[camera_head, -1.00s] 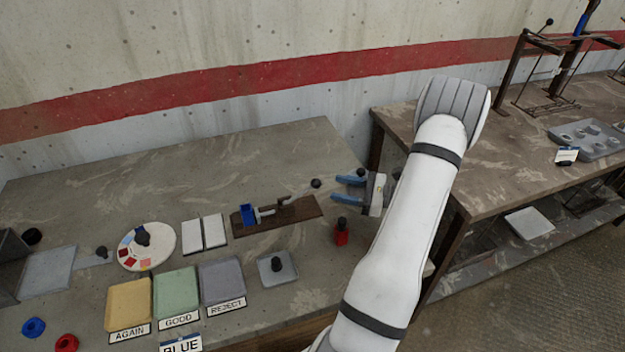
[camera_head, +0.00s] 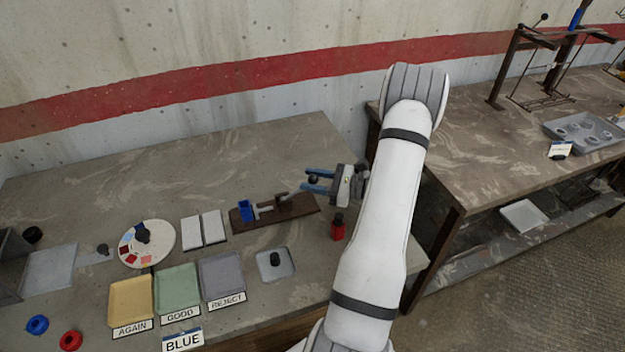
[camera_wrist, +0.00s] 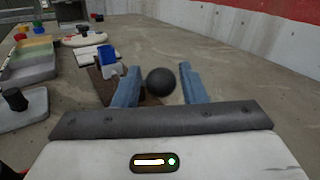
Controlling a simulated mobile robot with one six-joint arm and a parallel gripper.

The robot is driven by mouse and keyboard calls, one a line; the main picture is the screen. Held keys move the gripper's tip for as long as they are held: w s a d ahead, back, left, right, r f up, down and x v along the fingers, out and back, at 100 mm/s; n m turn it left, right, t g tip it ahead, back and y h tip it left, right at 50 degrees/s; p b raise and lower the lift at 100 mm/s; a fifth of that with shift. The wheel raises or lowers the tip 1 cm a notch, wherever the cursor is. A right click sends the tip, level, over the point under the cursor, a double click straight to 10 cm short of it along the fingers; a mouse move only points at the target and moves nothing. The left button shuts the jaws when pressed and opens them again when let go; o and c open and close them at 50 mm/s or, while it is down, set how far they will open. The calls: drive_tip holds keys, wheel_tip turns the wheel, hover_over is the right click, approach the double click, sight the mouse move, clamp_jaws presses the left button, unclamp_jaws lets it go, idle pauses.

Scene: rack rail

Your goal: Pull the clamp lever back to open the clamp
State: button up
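The clamp (camera_head: 272,208) is a grey metal mechanism on a dark wooden base (camera_head: 246,225), with a blue block (camera_head: 246,210) at its left end. Its lever ends in a black ball knob (camera_head: 313,180) at the right. My gripper (camera_head: 318,181) has blue fingers and points left at the knob. In the wrist view the black knob (camera_wrist: 160,82) sits between my two open fingers (camera_wrist: 157,84), with a visible gap on each side. The lever's shaft is mostly hidden behind the knob there.
A red bottle-like object with a black top (camera_head: 338,228) stands just below my gripper. A grey tray with a black knob (camera_head: 290,266) lies nearer the front. Yellow (camera_head: 130,300), green (camera_head: 177,288) and grey-purple (camera_head: 222,274) trays lie left. A second table (camera_head: 470,150) is at right.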

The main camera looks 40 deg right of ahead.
clamp_jaws()
drive_tip(key=shift+a+r, duration=0.1)
drive_tip(key=shift+r, duration=0.25)
idle(0.3)
drive_tip(key=shift+w+a+r+n+g+h, duration=0.2)
drive_tip(key=shift+a+r+n+g+h, duration=0.15)
drive_tip(key=shift+r+n+g+h, duration=0.3)
drive_tip(key=shift+w+a+r+n+g+h, duration=0.15)
drive_tip(key=shift+a+r+n+g+h, duration=0.2)
drive_tip(key=shift+a+r+h, duration=0.2)
drive_tip(key=a+h, duration=0.1)
drive_tip(key=a+r+n+g+h+b, duration=0.1)
drive_tip(key=a+g+h+b, duration=0.1)
drive_tip(key=shift+w+a+r+n, duration=0.2)
drive_tip(key=shift+w+r+n, duration=0.05)
drive_tip(key=shift+w+n, duration=0.15)
drive_tip(key=shift+w+a+r+n+g+h+b, duration=0.15)
drive_tip(key=shift+a+n+g+h+b, duration=0.3)
drive_tip(key=shift+a+h, duration=0.35)
drive_tip(key=shift+w+a+r+n+g+h+b, duration=0.15)
drive_tip(key=shift+a+g+h+b, duration=0.1)
drive_tip(key=shift+a+h+b, duration=0.4)
drive_tip(key=shift+f+h, duration=0.1)
drive_tip(key=shift+h, duration=0.15)
